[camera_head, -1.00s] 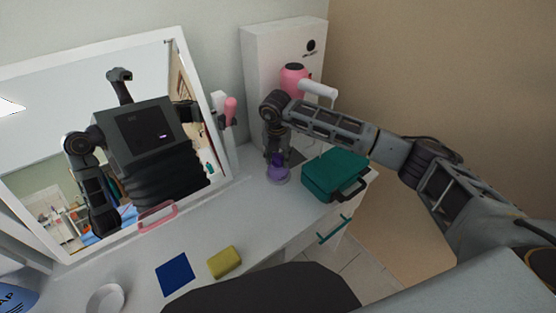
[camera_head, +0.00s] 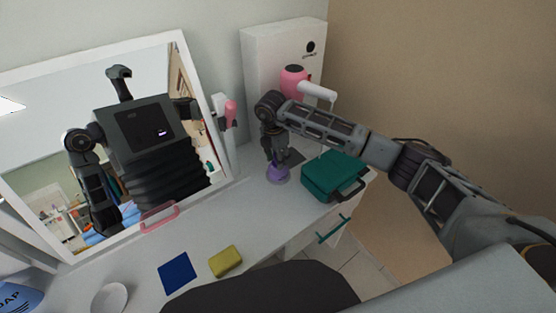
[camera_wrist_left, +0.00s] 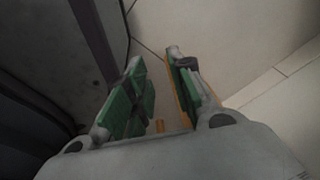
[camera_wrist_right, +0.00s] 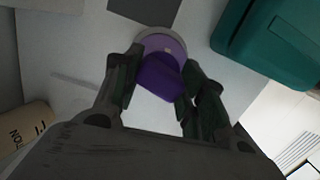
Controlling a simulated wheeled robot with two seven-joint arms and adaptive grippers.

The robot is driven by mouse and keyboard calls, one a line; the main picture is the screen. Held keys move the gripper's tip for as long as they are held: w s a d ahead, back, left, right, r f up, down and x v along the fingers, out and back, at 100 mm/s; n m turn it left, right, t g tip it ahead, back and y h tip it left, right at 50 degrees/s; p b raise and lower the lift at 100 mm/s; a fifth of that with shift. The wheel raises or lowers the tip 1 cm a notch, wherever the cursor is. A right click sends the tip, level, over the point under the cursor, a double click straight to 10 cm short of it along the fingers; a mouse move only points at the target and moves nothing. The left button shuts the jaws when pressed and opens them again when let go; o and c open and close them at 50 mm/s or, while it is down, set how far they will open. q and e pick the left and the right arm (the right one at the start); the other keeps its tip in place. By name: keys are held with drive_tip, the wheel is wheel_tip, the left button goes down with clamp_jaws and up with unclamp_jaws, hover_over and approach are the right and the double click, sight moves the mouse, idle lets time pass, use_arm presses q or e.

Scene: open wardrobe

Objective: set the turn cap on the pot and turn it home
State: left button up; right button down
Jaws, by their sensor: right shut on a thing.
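The pot (camera_head: 278,176) is small, round and light purple, and stands on the white tabletop left of the teal case. It also shows in the right wrist view (camera_wrist_right: 160,43). The darker purple turn cap (camera_wrist_right: 160,78) is at the pot's top; I cannot tell whether it is seated. My right gripper (camera_wrist_right: 158,80) is shut on the cap, one finger at each side. In the head view this gripper (camera_head: 275,158) points down over the pot and hides most of the cap. My left gripper (camera_wrist_left: 158,75) is open and empty, low above the floor, outside the head view.
The teal case (camera_head: 333,174) stands close right of the pot. A white cabinet with a pink hair dryer (camera_head: 294,82) is behind. A mirror (camera_head: 55,120) leans at left, reflecting me. A blue cloth (camera_head: 177,273), yellow sponge (camera_head: 226,261) and white dish (camera_head: 110,298) lie in front.

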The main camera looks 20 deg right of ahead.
drive_tip(key=m, duration=0.2)
drive_tip(key=shift+s+d+f+m+p, duration=0.1)
drive_tip(key=shift+d+f+m+p, duration=0.1)
drive_tip(key=shift+m+p, duration=0.2)
drive_tip(key=shift+a+r+m+g, duration=0.15)
drive_tip(key=shift+m+g, duration=0.15)
drive_tip(key=shift+m, duration=0.3)
drive_tip(key=shift+d+f+m+p, duration=0.15)
drive_tip(key=shift+m+p, duration=0.15)
drive_tip(key=shift+m, duration=0.3)
drive_tip(key=shift+d+f+m+p, duration=0.15)
drive_tip(key=shift+m+p, duration=0.15)
drive_tip(key=shift+m, duration=0.3)
drive_tip(key=shift+r, duration=0.1)
drive_tip(key=c, duration=1.2)
unclamp_jaws()
drive_tip(key=o, duration=0.5)
drive_tip(key=shift+s+d+r, duration=0.15)
drive_tip(key=shift+a, duration=0.25)
drive_tip(key=shift+o, duration=1.1)
drive_tip(key=shift+a, duration=0.1)
drive_tip(key=shift+o, duration=0.2)
